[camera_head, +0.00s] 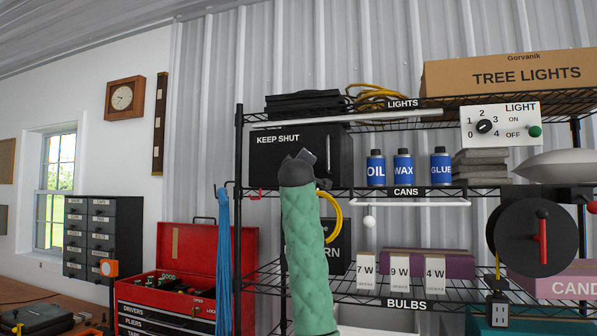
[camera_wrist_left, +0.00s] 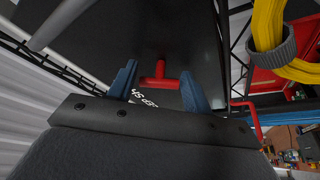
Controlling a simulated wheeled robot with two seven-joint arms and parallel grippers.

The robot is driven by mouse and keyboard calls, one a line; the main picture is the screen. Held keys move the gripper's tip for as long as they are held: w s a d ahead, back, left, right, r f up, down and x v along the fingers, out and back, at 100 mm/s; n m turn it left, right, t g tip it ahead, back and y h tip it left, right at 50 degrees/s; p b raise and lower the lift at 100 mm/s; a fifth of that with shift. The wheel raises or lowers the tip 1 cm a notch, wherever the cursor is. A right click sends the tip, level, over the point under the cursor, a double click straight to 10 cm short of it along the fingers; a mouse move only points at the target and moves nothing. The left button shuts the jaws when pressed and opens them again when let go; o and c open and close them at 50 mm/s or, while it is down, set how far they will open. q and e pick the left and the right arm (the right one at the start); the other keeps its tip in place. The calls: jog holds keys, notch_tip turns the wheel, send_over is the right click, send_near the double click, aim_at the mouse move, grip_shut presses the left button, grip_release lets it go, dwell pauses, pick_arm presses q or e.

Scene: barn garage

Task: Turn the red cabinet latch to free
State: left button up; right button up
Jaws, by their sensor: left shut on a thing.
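The black cabinet (camera_head: 275,149) marked KEEP SHUT stands on the shelf in the head view. Its red latch (camera_wrist_left: 159,80) shows in the wrist view as a small T-shaped handle on the dark cabinet face. My right gripper is out of view.
A red hook (camera_head: 256,193) sticks out at the shelf edge below the cabinet, and a yellow loop (camera_head: 332,217) hangs beside my arm. Blue cans (camera_head: 376,168) stand to the right. A red toolbox (camera_head: 188,258) and blue strap (camera_head: 223,262) are at left.

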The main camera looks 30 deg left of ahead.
pick_arm(q)
jog(key=shift+d+n+g, duration=0.1)
jog(key=shift+n+g, duration=0.3)
jog(key=shift+n, duration=0.6)
jog(key=shift+n+g, duration=0.3)
jog(key=shift+n, duration=0.6)
jog(key=shift+r+n+g, duration=0.1)
jog(key=shift+n+g, duration=0.4)
jog(key=shift+n, duration=0.7)
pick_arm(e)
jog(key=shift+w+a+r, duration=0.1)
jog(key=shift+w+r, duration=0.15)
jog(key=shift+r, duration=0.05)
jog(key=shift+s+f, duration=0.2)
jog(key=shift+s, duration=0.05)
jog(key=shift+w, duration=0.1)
